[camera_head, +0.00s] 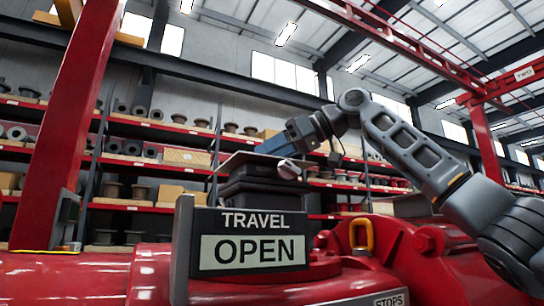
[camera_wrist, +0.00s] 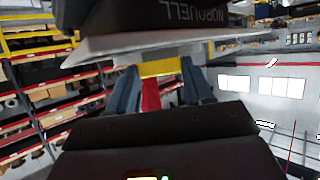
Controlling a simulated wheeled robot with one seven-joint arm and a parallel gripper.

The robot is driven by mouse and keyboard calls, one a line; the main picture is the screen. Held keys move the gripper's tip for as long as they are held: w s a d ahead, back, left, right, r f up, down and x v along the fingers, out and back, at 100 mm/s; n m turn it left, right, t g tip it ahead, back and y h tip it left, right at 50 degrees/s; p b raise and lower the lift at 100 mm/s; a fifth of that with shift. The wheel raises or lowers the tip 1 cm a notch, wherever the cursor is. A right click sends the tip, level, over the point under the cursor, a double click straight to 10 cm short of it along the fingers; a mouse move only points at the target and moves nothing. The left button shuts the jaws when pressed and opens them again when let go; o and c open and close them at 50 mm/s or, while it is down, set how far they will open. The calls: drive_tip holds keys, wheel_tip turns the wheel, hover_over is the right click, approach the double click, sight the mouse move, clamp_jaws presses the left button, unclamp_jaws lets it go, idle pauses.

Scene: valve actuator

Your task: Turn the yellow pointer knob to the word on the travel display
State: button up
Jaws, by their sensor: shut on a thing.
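The travel display (camera_head: 250,240) faces me in the head view and reads OPEN under the word TRAVEL. Behind it stands a black actuator housing (camera_head: 262,188) with a pale plate on top. My gripper (camera_head: 272,146) reaches in from the right, just above that plate. In the wrist view the two blue-grey fingers are shut on the yellow pointer knob (camera_wrist: 160,68), with a finger on each side. The housing shows upside down there with the letters NORQUELL (camera_wrist: 195,14). The knob is hidden in the head view, so I cannot tell which word it points to.
The red valve body (camera_head: 75,280) fills the foreground, with a yellow lifting eye (camera_head: 361,236) right of the display. A STOPS label (camera_head: 388,300) sits at the bottom. A red post (camera_head: 62,140) stands left. Shelves with parts line the back.

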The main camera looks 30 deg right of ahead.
drive_tip(key=o, duration=0.8)
drive_tip(key=shift+c, duration=0.2)
drive_tip(key=shift+d, duration=0.1)
drive_tip(key=shift+b+v, duration=0.7)
drive_tip(key=shift+v, duration=3.15)
